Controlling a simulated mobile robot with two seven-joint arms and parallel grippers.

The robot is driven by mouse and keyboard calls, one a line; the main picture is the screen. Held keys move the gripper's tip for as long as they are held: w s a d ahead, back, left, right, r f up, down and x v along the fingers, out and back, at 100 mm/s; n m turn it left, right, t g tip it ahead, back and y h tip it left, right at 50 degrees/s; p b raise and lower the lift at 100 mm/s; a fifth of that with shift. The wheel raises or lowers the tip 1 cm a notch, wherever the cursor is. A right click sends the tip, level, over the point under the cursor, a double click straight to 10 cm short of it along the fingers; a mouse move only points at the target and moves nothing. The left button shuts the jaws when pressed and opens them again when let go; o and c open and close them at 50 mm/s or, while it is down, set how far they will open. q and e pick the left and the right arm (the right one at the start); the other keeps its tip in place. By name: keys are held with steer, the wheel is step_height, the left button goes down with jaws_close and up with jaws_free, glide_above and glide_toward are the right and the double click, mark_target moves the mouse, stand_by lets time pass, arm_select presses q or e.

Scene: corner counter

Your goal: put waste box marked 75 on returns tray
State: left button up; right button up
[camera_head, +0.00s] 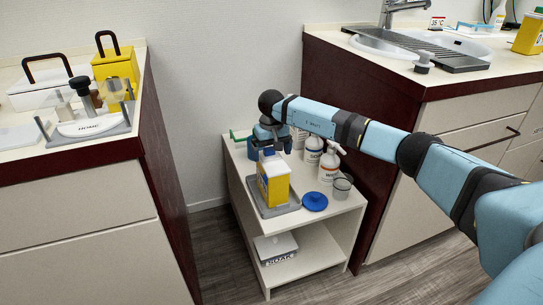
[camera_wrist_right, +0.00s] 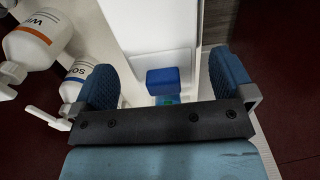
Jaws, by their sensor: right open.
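A yellow box with a white top and label (camera_head: 273,180) stands upright on a grey tray (camera_head: 252,201) on the small white cart; its number is too small to read. My right gripper (camera_head: 267,150) is just above and behind this box, apart from it as far as I can tell. In the right wrist view, its blue-padded fingers (camera_wrist_right: 165,88) are spread open. A small blue block (camera_wrist_right: 167,80) shows between them, with no grip on it. Another yellow box (camera_head: 116,68) stands on the left counter, and one (camera_head: 528,34) on the right counter. My left gripper is not in view.
White bottles (camera_head: 328,163), a blue disc (camera_head: 315,201) and a clear cup (camera_head: 342,186) crowd the cart's right side. A bottle also shows in the wrist view (camera_wrist_right: 38,38). A sink (camera_head: 385,46) is on the right counter. The floor left of the cart is clear.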

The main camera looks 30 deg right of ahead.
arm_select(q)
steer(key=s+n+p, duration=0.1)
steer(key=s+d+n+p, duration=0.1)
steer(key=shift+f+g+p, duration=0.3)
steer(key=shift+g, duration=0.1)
arm_select(e)
step_height(320, 180, up, 9)
steer(key=shift+r, duration=0.2)
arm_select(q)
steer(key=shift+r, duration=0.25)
